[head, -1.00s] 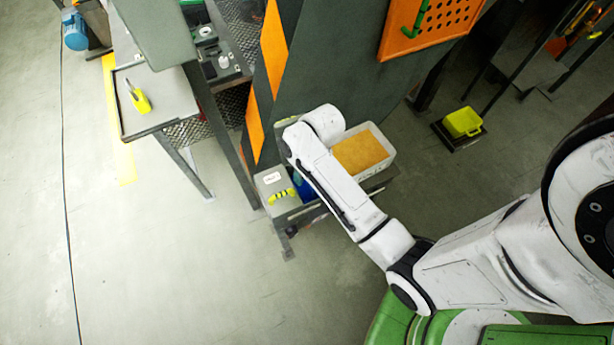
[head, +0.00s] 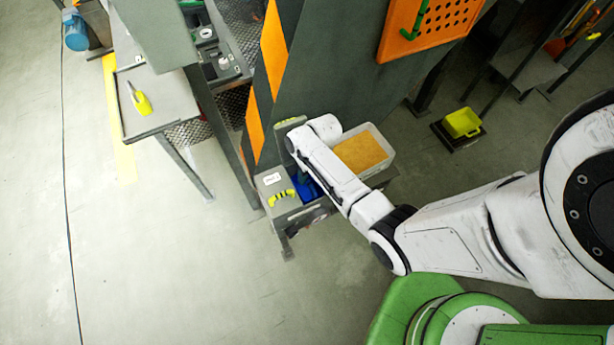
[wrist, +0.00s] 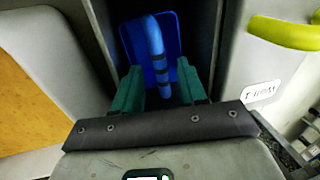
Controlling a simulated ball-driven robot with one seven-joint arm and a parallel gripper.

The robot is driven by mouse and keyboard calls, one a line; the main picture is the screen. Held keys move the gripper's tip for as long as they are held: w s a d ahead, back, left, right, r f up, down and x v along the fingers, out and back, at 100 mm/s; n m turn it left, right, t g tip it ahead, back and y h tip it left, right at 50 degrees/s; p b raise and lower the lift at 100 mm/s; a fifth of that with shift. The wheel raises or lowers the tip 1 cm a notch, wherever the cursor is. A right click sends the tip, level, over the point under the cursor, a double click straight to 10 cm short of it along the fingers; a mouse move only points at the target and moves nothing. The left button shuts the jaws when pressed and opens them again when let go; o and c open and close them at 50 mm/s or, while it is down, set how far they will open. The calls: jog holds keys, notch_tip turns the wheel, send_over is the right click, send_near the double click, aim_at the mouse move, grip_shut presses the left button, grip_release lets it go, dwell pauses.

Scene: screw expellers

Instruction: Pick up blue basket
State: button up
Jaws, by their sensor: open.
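The blue basket (wrist: 170,52) shows in the wrist view, in a dark gap between a white bin and a grey box. Its handle (wrist: 156,55) stands out toward me, with dark bands on it. In the head view part of the blue basket (head: 306,189) shows beside my arm, which hides the rest. My gripper (wrist: 161,82) has two green fingers, spread apart and open. In the wrist view the handle appears between the fingers; I cannot tell whether they touch it. In the head view the fingers are mostly hidden behind my wrist.
A white bin with tan contents (head: 362,151) stands right of the basket. A grey box with a yellow handle (head: 282,193) stands left. A dark panel with orange stripes rises behind. A side table (head: 160,100) is at upper left. The floor in front is free.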

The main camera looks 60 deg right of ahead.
jog(key=shift+x, duration=1.5)
grip_shut()
